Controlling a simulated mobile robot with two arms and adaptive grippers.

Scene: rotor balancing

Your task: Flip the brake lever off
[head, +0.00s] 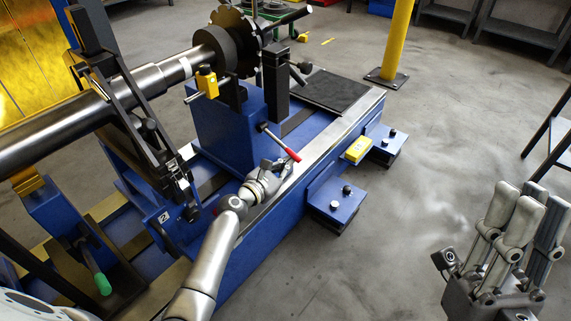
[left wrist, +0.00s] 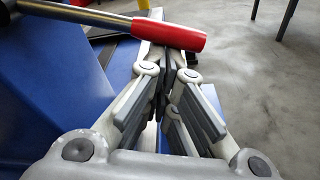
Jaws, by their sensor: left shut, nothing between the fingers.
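The brake lever has a metal rod and a red handle (head: 283,144); it sticks out from the blue pedestal toward the lower right in the head view. The red handle also shows in the left wrist view (left wrist: 172,33), crossing the top of the picture just beyond my fingertips. My left gripper (head: 283,165) is shut and empty, right by the handle's end. Its fingers come together in the left wrist view (left wrist: 167,65); I cannot tell whether they touch the handle. My right gripper (head: 528,200) is open and empty, with fingers raised, at the lower right, far from the lever.
A long steel shaft (head: 95,108) with a notched disc (head: 236,22) lies across the blue machine. A yellow block (head: 358,150) and blue feet (head: 336,199) line its right side. A yellow post (head: 397,40) stands behind.

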